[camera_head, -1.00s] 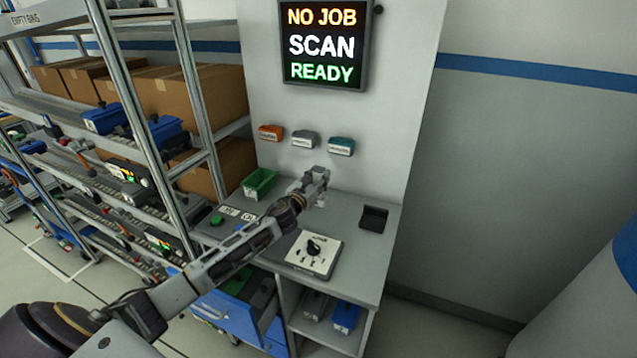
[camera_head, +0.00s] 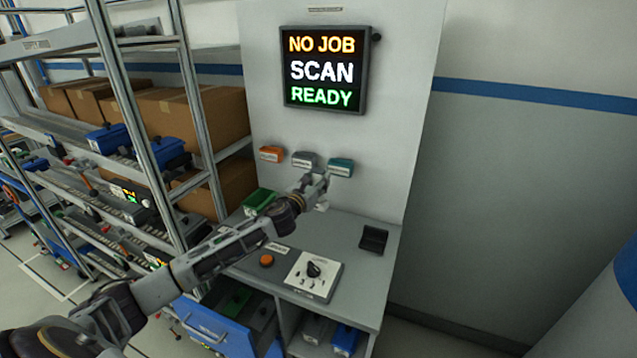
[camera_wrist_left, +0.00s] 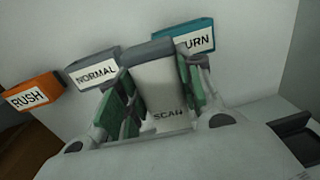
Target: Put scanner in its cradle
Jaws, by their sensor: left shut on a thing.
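My left gripper (camera_head: 317,186) is raised over the back of the desk, just below the coloured holders on the wall panel. It is shut on the scanner (camera_wrist_left: 160,85), a pale grey block with a darker top end and the word SCAN. Green finger pads press on both of its sides in the left wrist view. In the head view the scanner is mostly hidden by the gripper. The cradle (camera_head: 373,240), a small black open holder, stands on the desk to the right of the gripper, apart from it. My right gripper is not in view.
Orange RUSH (camera_wrist_left: 30,92), grey NORMAL (camera_wrist_left: 93,70) and teal (camera_head: 340,167) holders are on the panel under a screen (camera_head: 325,69). A dial box (camera_head: 312,276), an orange button (camera_head: 266,261) and a green bin (camera_head: 259,201) are on the desk. A shelf rack stands left.

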